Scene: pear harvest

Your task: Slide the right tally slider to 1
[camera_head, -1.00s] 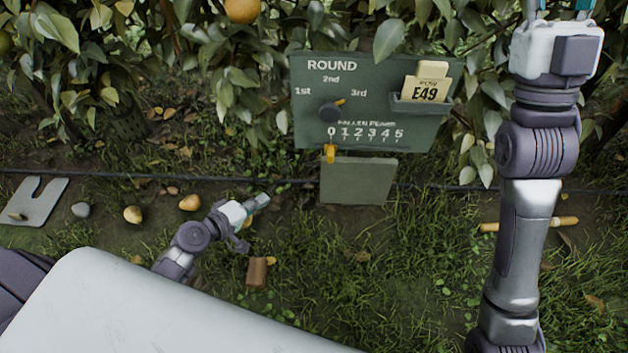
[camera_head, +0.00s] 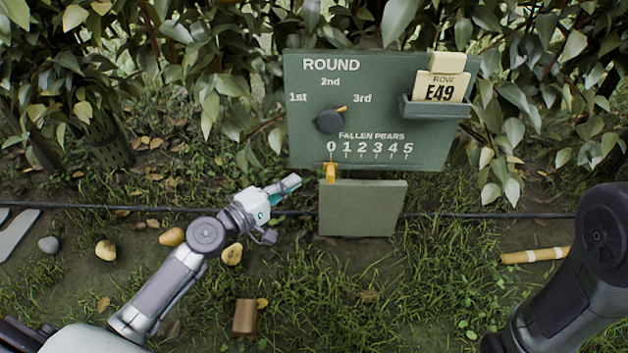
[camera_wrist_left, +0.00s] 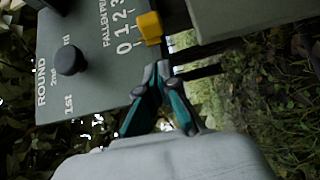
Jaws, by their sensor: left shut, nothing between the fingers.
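The green tally board (camera_head: 440,150) stands upright ahead, with a row of numbers 0 to 5 under "FALLEN PEARS". The yellow slider (camera_head: 331,173) hangs at the board's lower edge, under the 0. In the left wrist view the slider (camera_wrist_left: 149,27) sits beside the 0, and the board (camera_wrist_left: 95,97) appears turned on its side. My left gripper (camera_head: 292,183) is shut and empty, left of the slider and slightly below it, apart from it. Its closed fingertips (camera_wrist_left: 163,68) show near the slider in the wrist view. My right gripper is out of view.
A round dial (camera_head: 330,121) and a row card (camera_head: 441,88) are on the board. A plain green panel (camera_head: 362,210) stands just below the slider. A dark hose (camera_head: 480,215) runs behind it. Fallen pears (camera_head: 172,237) and a brown block (camera_head: 244,317) lie on the grass.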

